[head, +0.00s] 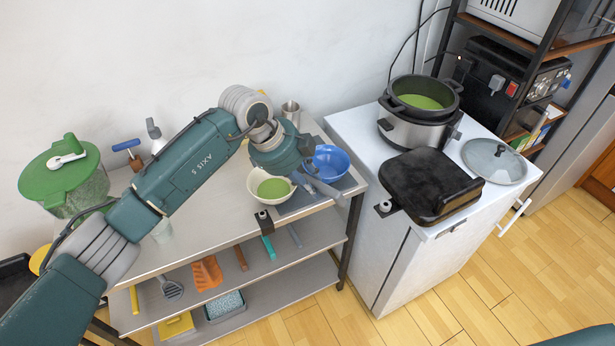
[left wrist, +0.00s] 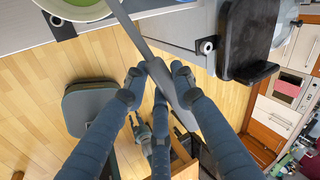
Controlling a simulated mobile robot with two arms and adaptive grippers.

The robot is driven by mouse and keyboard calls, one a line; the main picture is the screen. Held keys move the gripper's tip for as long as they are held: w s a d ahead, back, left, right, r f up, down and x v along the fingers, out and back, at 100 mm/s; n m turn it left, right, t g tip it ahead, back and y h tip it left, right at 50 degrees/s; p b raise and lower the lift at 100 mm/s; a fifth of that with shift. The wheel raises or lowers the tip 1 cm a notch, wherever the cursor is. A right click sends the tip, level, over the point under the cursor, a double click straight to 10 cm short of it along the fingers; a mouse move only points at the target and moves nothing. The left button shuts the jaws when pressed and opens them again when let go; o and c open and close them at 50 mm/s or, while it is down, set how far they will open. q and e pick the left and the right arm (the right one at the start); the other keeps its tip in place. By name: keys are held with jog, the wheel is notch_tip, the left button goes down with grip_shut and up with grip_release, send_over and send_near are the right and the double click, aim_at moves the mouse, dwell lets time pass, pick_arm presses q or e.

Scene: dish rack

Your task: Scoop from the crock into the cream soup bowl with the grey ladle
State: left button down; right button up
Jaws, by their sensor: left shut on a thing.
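The crock (head: 408,125) holds green soup and stands open on the white cabinet. The cream soup bowl (head: 259,198) sits on the metal table with green soup in it; its edge also shows in the left wrist view (left wrist: 95,13). My left gripper (head: 298,178) is beside the bowl's upper right. In the left wrist view its fingers (left wrist: 157,85) are shut on the grey ladle's handle (left wrist: 133,30). The handle slants past the bowl's edge and out of frame; the ladle's scoop is hidden. A small, partly hidden part (left wrist: 150,140) low down may be my right gripper; its state is unclear.
A blue bowl (head: 331,160) stands right of the cream bowl, close to my left gripper. A black lidded pan (head: 428,183) and a glass lid (head: 494,160) lie before the crock. A green-lidded container (head: 62,172) is at left. Utensils lie on the shelf (head: 320,228) below.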

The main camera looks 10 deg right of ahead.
pick_arm(q)
jog(key=shift+w+d+r+g+y, duration=0.15)
jog(key=shift+r+g+y, duration=0.15)
jog(key=shift+r+y, duration=0.15)
jog(key=shift+d+r+g+y+p, duration=0.1)
jog(key=shift+g+y+p, duration=0.3)
jog(key=shift+y+p, duration=0.05)
jog(key=shift+w, duration=0.1)
jog(key=shift+g+y+b, duration=0.45)
jog(key=shift+g+y, duration=0.05)
jog(key=shift+y, duration=0.1)
jog(key=shift+w+d+b, duration=0.1)
jog(key=shift+b, duration=0.25)
jog(key=shift+r+g+y+b, duration=0.3)
jog(key=shift+g+y+b, duration=0.1)
pick_arm(e)
jog(key=shift+a+f, duration=0.2)
jog(key=shift+f, duration=0.2)
